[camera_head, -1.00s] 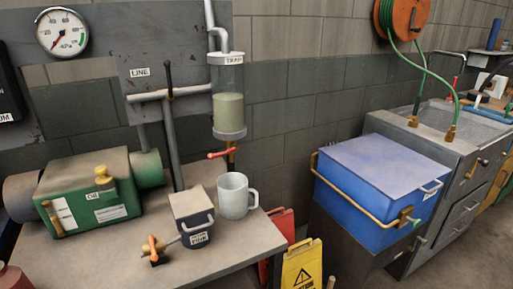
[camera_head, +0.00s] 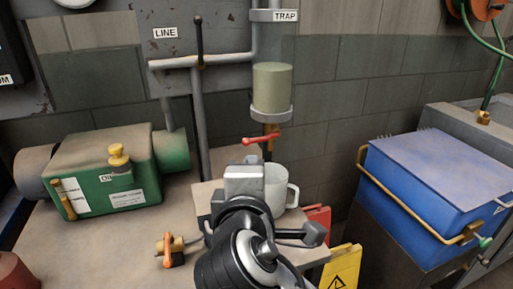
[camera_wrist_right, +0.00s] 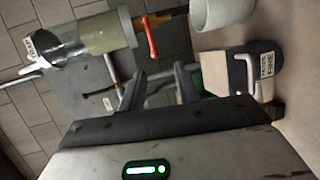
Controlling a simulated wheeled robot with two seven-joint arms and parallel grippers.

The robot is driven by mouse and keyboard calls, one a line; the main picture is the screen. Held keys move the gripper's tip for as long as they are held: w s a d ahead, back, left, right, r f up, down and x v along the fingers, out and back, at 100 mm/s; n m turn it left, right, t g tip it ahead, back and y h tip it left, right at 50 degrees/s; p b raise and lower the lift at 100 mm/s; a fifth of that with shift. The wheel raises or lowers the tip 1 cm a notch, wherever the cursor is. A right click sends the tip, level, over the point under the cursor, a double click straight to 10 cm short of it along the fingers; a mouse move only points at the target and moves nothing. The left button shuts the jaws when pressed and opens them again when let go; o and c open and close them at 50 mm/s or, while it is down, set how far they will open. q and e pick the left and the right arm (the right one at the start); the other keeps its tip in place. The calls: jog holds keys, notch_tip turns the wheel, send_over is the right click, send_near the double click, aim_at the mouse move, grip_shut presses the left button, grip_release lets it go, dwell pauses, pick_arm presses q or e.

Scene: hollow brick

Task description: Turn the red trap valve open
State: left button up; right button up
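The red trap valve handle (camera_head: 262,139) sits under the clear trap cylinder (camera_head: 272,92) with its pale green fill and TRAP label. The handle lies roughly crosswise to the brass outlet below the cylinder. In the right wrist view the handle (camera_wrist_right: 151,40) is beyond the fingers, near the top centre. My right gripper (camera_wrist_right: 158,77) is open and empty, its two dark fingers apart and not touching the handle. In the head view the right gripper (camera_head: 245,172) is below the valve and hides part of the small box. My left gripper is not in view.
A white mug (camera_head: 279,188) stands below the valve, close beside my right gripper. A small dark box (camera_wrist_right: 258,72) is near the gripper too. A green pump (camera_head: 105,178) is on the left of the bench; a blue box (camera_head: 430,180) is at the right.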

aim_at(257, 140)
jog(key=shift+h, duration=0.3)
jog(key=x, duration=0.5)
jog(key=r+p+x, duration=0.1)
jog(key=x, duration=0.9)
jog(key=shift+w+r, duration=0.25)
jog(key=shift+r, duration=0.05)
grip_shut()
